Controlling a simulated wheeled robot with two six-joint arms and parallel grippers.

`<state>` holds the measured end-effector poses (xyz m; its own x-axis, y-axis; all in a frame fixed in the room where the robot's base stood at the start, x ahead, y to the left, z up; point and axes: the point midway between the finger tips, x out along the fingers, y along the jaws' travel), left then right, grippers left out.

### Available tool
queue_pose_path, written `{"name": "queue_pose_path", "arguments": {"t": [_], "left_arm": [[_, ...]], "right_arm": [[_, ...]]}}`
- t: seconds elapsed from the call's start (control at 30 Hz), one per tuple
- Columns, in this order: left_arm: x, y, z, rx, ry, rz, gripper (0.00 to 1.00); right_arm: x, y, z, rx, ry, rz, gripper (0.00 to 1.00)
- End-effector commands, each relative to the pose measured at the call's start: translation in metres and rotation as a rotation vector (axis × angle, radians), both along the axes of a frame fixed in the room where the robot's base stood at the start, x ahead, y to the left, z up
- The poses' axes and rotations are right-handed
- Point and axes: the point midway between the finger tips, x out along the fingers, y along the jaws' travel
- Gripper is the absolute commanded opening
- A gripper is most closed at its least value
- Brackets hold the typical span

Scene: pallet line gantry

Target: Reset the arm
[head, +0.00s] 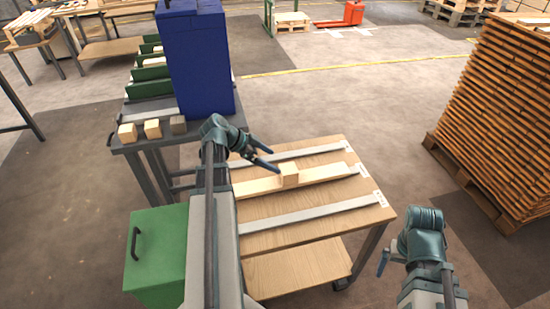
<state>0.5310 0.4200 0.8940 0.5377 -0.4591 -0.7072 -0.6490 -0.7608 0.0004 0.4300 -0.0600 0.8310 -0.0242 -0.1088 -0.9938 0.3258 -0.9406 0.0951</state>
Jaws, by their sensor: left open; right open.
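My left arm reaches over the wooden work table (262,240). My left gripper (273,161) is open and empty, its fingers pointing right, just left of a small wooden block (289,175). The block sits on a wooden plank (325,176) that lies across the table. I see a gap between the fingertips and the block, but its depth is hard to judge. My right gripper (383,262) is off the table's right side, over the floor; it is mostly hidden behind its own wrist.
Metal strips (310,213) run along the table. A grey bench (150,142) with three small blocks and a tall blue box (200,65) stands at the back left. A green cabinet (160,250) is at the front left. Stacked boards (505,110) stand right. Floor behind the table is clear.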

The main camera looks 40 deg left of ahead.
Motion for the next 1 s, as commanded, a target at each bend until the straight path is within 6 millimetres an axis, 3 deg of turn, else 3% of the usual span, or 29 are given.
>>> {"name": "queue_pose_path", "arguments": {"t": [0.43,1.0], "left_arm": [[0.002,-0.002,-0.006,0.001,0.000,-0.001,1.00],[0.051,-0.044,-0.072,0.000,0.000,-0.003,1.00]], "right_arm": [[0.000,0.000,-0.006,0.000,0.000,0.000,1.00],[0.000,0.000,-0.072,0.000,0.000,0.001,1.00]]}}
